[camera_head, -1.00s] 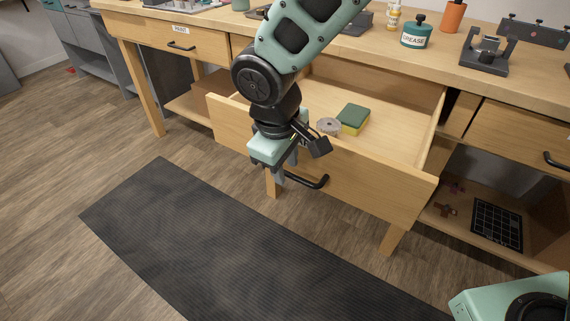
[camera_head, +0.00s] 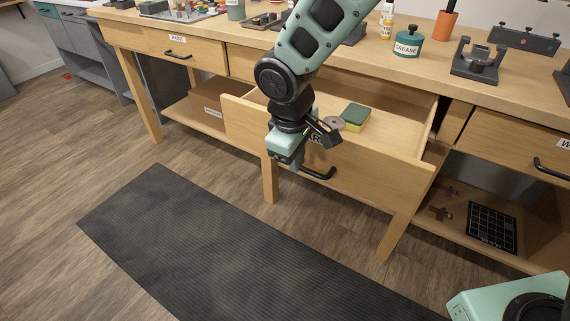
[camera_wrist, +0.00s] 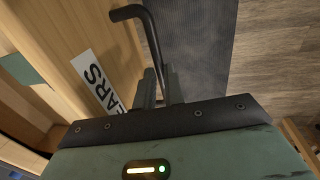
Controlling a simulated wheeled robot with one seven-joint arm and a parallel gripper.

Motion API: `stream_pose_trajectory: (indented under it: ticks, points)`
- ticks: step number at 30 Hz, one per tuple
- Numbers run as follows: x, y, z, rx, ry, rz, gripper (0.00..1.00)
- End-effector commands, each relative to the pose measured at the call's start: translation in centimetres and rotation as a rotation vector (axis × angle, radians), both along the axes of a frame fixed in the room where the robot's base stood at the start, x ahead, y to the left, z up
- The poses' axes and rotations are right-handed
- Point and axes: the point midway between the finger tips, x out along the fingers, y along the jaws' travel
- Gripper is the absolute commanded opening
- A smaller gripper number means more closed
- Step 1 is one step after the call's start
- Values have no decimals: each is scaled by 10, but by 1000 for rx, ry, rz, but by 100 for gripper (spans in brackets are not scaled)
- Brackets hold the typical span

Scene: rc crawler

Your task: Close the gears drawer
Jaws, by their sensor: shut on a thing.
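The gears drawer (camera_head: 370,192) is the wooden middle drawer of the bench, partly pulled out. Its label, partly hidden, reads "EARS" in the wrist view (camera_wrist: 98,82). A black bar handle (camera_head: 318,174) is on its front; it also shows in the wrist view (camera_wrist: 150,38). My gripper (camera_head: 294,162) is at the handle's left end in the head view. In the wrist view its fingers (camera_wrist: 160,86) are shut around one end of the handle. The fingertips are partly hidden by the gripper body.
A green and yellow sponge (camera_head: 355,117) and a grey round part (camera_head: 334,124) are in the drawer. A dark mat (camera_head: 220,245) lies on the floor in front.

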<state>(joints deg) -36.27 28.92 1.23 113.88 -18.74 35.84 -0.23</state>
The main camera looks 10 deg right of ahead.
Motion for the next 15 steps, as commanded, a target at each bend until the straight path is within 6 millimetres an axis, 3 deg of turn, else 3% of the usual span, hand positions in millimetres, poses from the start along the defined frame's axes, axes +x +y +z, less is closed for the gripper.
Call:
stream_pose_trajectory:
  ticks: [15]
  points:
    - [115,-91,4,-1,1,-6,0]
